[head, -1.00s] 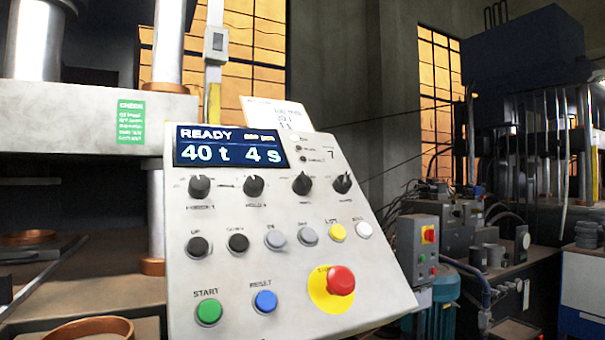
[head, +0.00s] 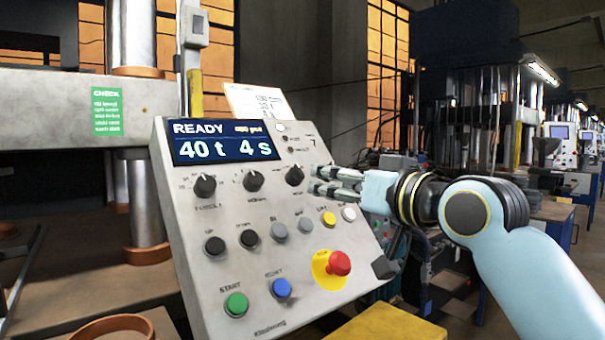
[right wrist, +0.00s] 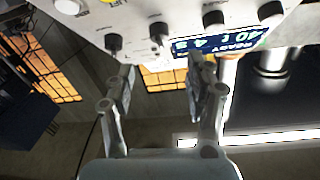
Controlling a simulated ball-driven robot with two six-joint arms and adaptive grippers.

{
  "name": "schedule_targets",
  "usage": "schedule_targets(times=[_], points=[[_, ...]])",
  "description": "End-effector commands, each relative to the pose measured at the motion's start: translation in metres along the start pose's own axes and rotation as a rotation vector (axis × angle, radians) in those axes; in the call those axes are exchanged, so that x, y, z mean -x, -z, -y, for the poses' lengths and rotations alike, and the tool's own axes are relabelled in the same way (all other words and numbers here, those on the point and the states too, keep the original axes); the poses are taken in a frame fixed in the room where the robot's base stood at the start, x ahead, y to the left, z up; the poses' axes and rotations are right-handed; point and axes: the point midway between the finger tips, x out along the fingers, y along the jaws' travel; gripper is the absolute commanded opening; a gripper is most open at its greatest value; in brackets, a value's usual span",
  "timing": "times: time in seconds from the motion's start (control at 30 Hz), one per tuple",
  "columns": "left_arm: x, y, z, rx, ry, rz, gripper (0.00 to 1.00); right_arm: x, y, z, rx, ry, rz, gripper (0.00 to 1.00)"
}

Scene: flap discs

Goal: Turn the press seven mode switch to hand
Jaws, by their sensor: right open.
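The grey control panel (head: 215,270) of press 7 stands in the middle of the head view. Its display (head: 222,142) reads READY, 40 t, 4 s. A row of black knobs lies below the display: a left knob (head: 205,187), a second knob (head: 252,181) and a third knob (head: 294,175). The rightmost knob is hidden there behind my right gripper (head: 316,180), but shows in the right wrist view (right wrist: 113,42). The knob labels are too small to read, so I cannot tell which is the mode switch. My right gripper is open and empty, its fingers pointing at the panel.
A red emergency button (head: 338,263) on a yellow disc, a green start button (head: 236,304) and a blue reset button (head: 281,289) sit lower on the panel. A white card (head: 258,102) stands behind its top edge. The press frame (head: 40,100) is at left.

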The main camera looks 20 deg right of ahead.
Motion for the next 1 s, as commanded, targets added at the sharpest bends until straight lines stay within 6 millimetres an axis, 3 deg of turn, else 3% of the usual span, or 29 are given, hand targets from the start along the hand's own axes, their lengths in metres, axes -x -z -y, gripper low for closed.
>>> schedule_targets(times=[0.3, 0.5, 0.9, 1.0], points=[[0.009, 0.002, 0.005, -0.002, 0.004, -0.001, 0.00, -0.060, 0.001, 0.001, -0.004, 0.000, 0.001, 0.54], [0.013, 0.003, 0.005, -0.002, 0.005, -0.003, 0.00, -0.090, 0.000, 0.000, -0.002, -0.001, 0.002, 0.54], [0.013, 0.004, 0.006, -0.002, 0.005, -0.003, 0.00, -0.101, -0.001, 0.000, 0.000, -0.001, 0.001, 0.54], [0.013, 0.004, 0.006, -0.002, 0.005, -0.003, 0.00, -0.101, -0.001, 0.000, 0.000, -0.001, 0.002, 0.43]])
